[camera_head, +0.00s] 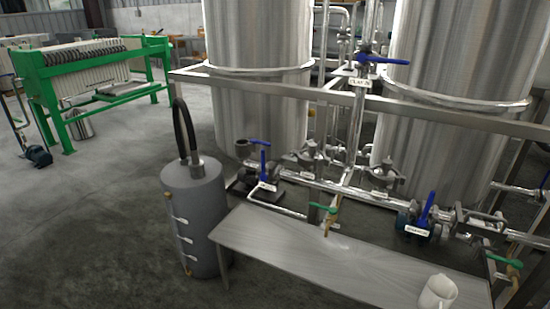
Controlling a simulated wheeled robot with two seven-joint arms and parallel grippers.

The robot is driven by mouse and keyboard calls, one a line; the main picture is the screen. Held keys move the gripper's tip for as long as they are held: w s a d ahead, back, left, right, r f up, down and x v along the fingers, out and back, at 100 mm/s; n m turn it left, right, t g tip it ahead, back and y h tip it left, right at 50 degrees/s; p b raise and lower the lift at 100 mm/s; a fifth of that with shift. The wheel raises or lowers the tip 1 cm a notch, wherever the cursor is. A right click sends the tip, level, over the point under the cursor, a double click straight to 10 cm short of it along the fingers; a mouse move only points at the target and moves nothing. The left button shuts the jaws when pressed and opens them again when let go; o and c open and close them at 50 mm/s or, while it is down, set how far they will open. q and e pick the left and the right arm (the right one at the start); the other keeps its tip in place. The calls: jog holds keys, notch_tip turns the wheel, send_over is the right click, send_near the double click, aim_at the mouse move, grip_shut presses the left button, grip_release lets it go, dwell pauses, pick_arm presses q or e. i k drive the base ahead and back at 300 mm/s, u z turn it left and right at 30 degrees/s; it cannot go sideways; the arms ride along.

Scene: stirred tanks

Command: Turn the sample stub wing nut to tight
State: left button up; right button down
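Neither of my grippers shows in the head view. Metal pipework runs in front of two large steel tanks. Clamp-like fittings sit along it: one at the middle (307,155), one right of it (383,178) and one at the far right (466,221). I cannot tell which carries the sample stub wing nut, nor how tight any nut is. A small tap with a green handle (322,207) hangs over the bench, and another green-handled tap (508,261) is at the lower right. White labels on the pipes are too small to read surely.
A steel bench (300,250) stands in front of the pipes, with a white mug (436,291) at its right. A grey cylinder (197,220) with a black hose stands left. A steel rail (440,115) crosses above the pipes. Blue-handled valves (425,211) stick up. Floor at left is open.

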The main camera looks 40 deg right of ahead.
aim_at(291, 158)
jog(key=z, duration=0.25)
jog(key=i, duration=0.85)
jog(key=z, duration=0.7)
